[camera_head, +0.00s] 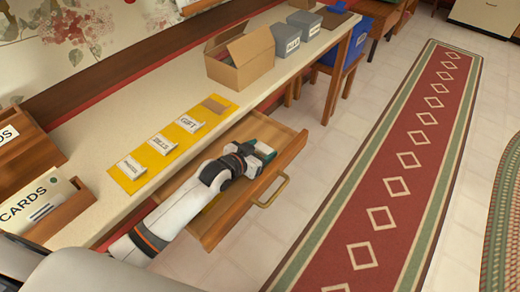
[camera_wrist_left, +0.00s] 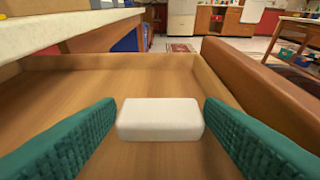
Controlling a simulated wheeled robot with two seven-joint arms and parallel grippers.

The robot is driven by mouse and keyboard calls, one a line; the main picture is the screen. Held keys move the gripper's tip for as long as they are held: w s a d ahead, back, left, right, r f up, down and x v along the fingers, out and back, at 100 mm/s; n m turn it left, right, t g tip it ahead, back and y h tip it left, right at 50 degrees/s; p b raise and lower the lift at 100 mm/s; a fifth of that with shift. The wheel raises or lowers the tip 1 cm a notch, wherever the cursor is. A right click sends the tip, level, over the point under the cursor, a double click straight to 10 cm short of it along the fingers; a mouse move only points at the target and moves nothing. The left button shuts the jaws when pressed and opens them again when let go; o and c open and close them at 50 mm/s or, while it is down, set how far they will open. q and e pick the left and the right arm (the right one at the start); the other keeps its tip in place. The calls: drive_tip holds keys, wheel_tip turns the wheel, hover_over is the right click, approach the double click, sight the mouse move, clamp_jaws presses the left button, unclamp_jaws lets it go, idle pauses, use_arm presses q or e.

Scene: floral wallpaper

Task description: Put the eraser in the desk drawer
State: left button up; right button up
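The white eraser (camera_wrist_left: 160,119) sits between the teal fingertips of my left gripper (camera_wrist_left: 159,112) in the left wrist view. Both fingertips appear to meet its sides, so the gripper is shut on it. The wooden desk drawer (camera_head: 288,153) is pulled out under the desk. In the head view my left gripper (camera_head: 264,149) is over the drawer's far part, and the eraser is hard to make out there. The drawer floor also shows below and beyond the eraser in the left wrist view (camera_wrist_left: 105,80). My right gripper is not in view.
The desk (camera_head: 95,165) bears a yellow mat (camera_head: 152,170) with labelled cards, an open cardboard box (camera_head: 241,60) and grey bins (camera_head: 286,40). The drawer's metal handle (camera_head: 270,193) faces the room. A red patterned rug (camera_head: 400,150) lies on the floor.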

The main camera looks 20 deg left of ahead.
use_arm(q)
drive_tip(key=shift+r, duration=0.15)
drive_tip(key=p+v, duration=0.1)
drive_tip(key=v, duration=1.1)
drive_tip(key=shift+r, duration=0.1)
